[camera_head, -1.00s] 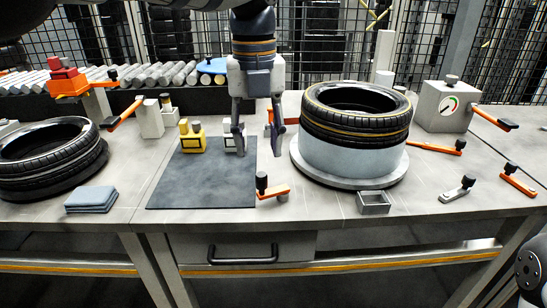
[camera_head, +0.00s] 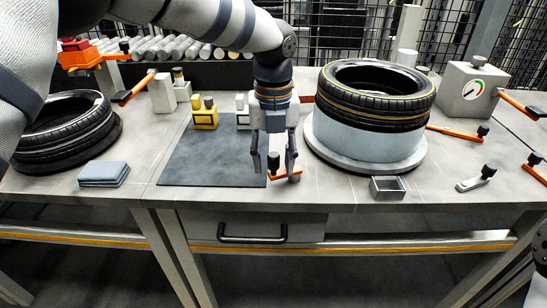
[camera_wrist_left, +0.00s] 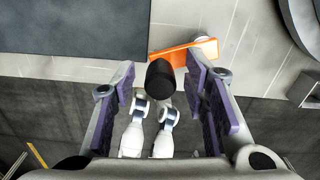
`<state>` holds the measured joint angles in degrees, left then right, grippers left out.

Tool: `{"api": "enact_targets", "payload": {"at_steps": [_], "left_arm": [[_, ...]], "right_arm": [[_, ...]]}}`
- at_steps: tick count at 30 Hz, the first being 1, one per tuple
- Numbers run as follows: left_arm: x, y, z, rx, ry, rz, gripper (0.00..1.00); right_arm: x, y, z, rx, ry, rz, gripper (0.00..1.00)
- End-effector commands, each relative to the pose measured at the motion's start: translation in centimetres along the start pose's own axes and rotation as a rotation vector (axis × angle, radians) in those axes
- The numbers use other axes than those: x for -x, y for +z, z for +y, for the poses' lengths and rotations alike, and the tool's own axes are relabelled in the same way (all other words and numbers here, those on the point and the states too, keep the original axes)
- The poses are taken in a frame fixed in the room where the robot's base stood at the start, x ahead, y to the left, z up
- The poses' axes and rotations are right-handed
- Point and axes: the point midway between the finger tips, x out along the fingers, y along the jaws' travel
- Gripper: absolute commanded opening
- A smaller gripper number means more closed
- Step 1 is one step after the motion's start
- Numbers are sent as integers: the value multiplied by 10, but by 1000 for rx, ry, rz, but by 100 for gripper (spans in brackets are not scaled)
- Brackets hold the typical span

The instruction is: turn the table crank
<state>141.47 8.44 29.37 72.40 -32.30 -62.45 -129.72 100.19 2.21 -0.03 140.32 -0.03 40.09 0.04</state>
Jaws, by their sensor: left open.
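The table crank is an orange arm (camera_head: 287,174) with an upright black knob (camera_head: 273,161), at the table's front edge left of the round turntable. My left gripper (camera_head: 275,172) points down at it, open, its fingers on either side of the knob. In the left wrist view the black knob (camera_wrist_left: 160,78) stands between the open purple-padded fingers (camera_wrist_left: 163,72), with a gap on each side. The orange arm (camera_wrist_left: 188,50) runs off to the upper right there. My right gripper is not in view.
A tyre (camera_head: 375,95) sits on the turntable (camera_head: 365,174) to the right. A small metal box (camera_head: 387,189) and a grey lever (camera_head: 476,179) lie right of the crank. A dark mat (camera_head: 208,165) is on the left. A drawer handle (camera_head: 252,239) is below the table edge.

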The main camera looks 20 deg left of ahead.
Motion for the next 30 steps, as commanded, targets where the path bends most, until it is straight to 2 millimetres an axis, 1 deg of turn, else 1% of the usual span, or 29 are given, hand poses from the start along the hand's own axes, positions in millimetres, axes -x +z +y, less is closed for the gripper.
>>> {"api": "enact_targets", "payload": {"at_steps": [2,5,6,7,8,14,20,26,30], "left_arm": [[0,0,0,0,0,0,41],[0,0,0,0,0,1,20],[0,0,0,0,0,1,11],[0,0,0,0,0,1,5],[0,0,0,0,0,1,0],[0,0,0,3,1,1,0],[2,-3,-1,51,-1,-1,0],[3,-9,-3,177,0,-1,0],[3,-15,-6,303,1,0,0]], "right_arm": [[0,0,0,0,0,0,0],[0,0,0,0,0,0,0],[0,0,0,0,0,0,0],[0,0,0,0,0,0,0],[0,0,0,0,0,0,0],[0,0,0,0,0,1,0],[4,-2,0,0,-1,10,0],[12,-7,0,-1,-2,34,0],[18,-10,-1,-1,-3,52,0]]}}
